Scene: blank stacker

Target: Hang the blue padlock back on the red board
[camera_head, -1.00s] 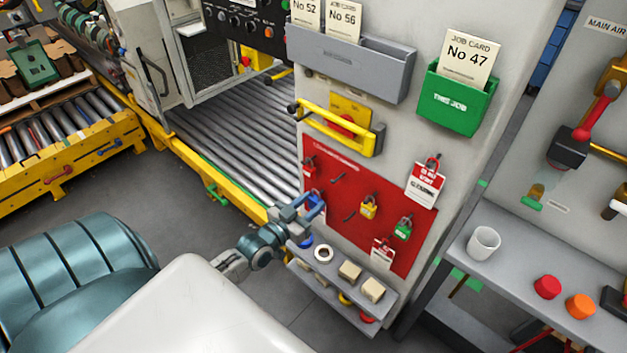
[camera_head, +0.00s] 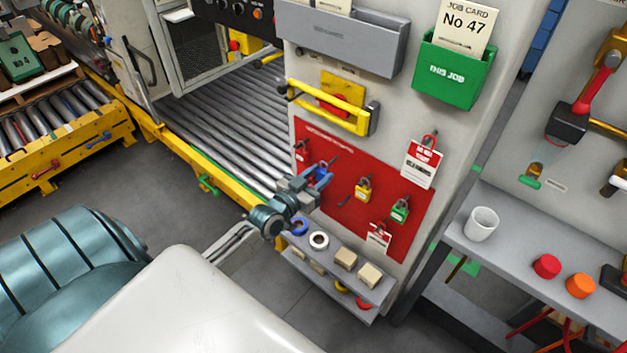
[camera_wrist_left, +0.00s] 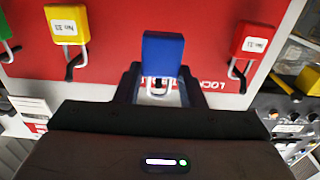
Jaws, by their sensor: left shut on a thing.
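The blue padlock (camera_head: 320,175) is in my left gripper (camera_head: 312,184), in front of the left part of the red board (camera_head: 335,218). In the left wrist view the blue padlock (camera_wrist_left: 162,54) stands between the fingers of my left gripper (camera_wrist_left: 158,88), with its pale shackle toward the gripper. The fingers are shut on it. A yellow padlock (camera_head: 363,189), a green padlock (camera_head: 400,211) and a red padlock (camera_head: 301,152) hang on the board. I cannot tell whether the blue padlock touches a hook. My right gripper is not in view.
Below the board a grey shelf (camera_head: 330,270) holds tape rolls and pale blocks. A yellow handle bar (camera_head: 325,112) sticks out above the board. White-and-red tags (camera_head: 421,163) hang at its right side. A roller conveyor lies behind to the left.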

